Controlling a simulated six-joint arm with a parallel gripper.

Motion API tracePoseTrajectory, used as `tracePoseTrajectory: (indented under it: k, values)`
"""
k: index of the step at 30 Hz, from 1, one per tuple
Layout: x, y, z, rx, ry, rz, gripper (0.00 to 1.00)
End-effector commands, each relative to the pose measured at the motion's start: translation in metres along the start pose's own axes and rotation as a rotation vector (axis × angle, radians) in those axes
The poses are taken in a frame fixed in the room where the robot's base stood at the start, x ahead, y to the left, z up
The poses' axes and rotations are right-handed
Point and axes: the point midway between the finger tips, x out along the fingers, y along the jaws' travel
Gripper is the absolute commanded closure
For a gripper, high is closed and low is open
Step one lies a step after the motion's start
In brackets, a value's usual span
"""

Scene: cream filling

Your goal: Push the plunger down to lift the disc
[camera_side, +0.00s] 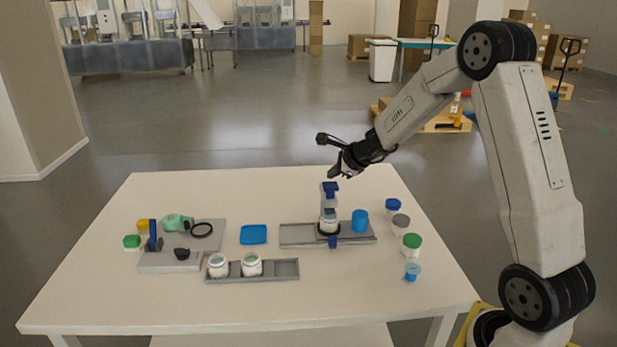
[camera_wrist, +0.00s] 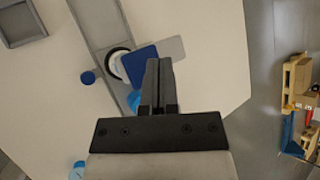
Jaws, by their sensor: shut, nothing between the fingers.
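The filling device (camera_side: 328,200) stands upright on a grey rail plate (camera_side: 292,236), with a blue flat top (camera_side: 330,186) that seems to be the plunger head. A white jar (camera_side: 328,224) sits at its foot, by a dark ring. In the wrist view the blue flat top (camera_wrist: 140,66) lies just left of my fingers, with a dark ring and white round part (camera_wrist: 118,64) partly under it. My gripper (camera_side: 335,172) is shut and empty, above the device and apart from it; its fingers (camera_wrist: 160,66) point toward it. I cannot make out the disc for certain.
A blue cup (camera_side: 360,221) stands right of the device. Several lidded jars (camera_side: 411,244) line the right side. A tray (camera_side: 288,270) holds two open jars. A blue dish (camera_side: 253,234) and a grey tool board (camera_side: 160,262) are left. The front table is clear.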

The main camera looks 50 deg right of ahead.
Motion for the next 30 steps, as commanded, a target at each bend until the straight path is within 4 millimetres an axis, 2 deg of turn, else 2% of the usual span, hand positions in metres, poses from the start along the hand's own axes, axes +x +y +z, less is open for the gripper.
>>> tracePoseTrajectory:
  k: [30]
  values:
    - [0.0071, 0.0052, -0.0053, 0.000, 0.000, 0.001, 1.00]
